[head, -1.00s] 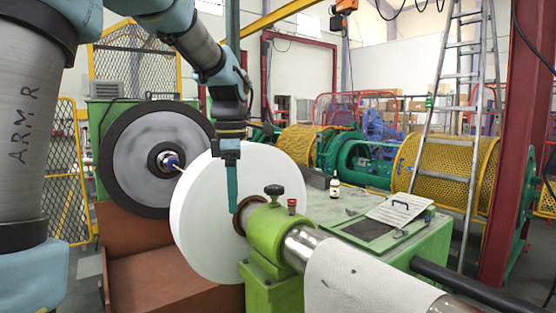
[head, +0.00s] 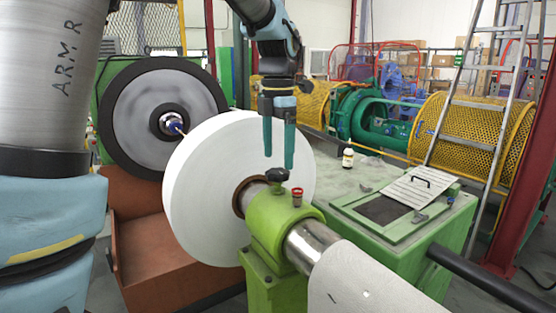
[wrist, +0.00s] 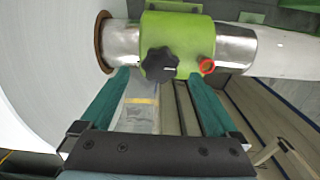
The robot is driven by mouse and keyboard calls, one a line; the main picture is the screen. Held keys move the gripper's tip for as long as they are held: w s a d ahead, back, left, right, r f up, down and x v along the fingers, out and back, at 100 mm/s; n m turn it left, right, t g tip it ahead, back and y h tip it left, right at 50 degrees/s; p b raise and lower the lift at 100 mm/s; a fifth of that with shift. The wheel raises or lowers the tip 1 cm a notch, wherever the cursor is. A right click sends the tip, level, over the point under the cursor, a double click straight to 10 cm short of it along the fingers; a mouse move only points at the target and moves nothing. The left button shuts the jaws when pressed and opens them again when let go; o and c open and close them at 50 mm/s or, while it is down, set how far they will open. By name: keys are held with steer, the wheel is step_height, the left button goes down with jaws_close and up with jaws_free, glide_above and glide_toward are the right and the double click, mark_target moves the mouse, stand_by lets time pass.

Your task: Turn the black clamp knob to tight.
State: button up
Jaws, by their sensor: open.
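The black clamp knob (head: 277,175) stands on top of the green clamp block (head: 272,222) that encloses the steel shaft. In the wrist view the lobed knob (wrist: 159,64) shows from above, beyond the fingertips and between their lines. My gripper (head: 278,164) points down with its two teal fingers apart and nothing between them. Its tips are just above and around the knob in the head view; I cannot tell the exact depth gap. In the wrist view my gripper (wrist: 158,75) is wide open, apart from the knob.
A small red-topped fitting (head: 297,196) sits on the block right beside the knob. A large white reel (head: 215,190) is close on the left. A green bench (head: 400,245) with a paper sheet (head: 418,186) and a small bottle (head: 347,158) lies to the right.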

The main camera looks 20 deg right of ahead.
mark_target(278, 171)
steer(key=shift+f+p, duration=0.35)
steer(key=shift+f, duration=1.45)
steer(key=c, duration=1.4)
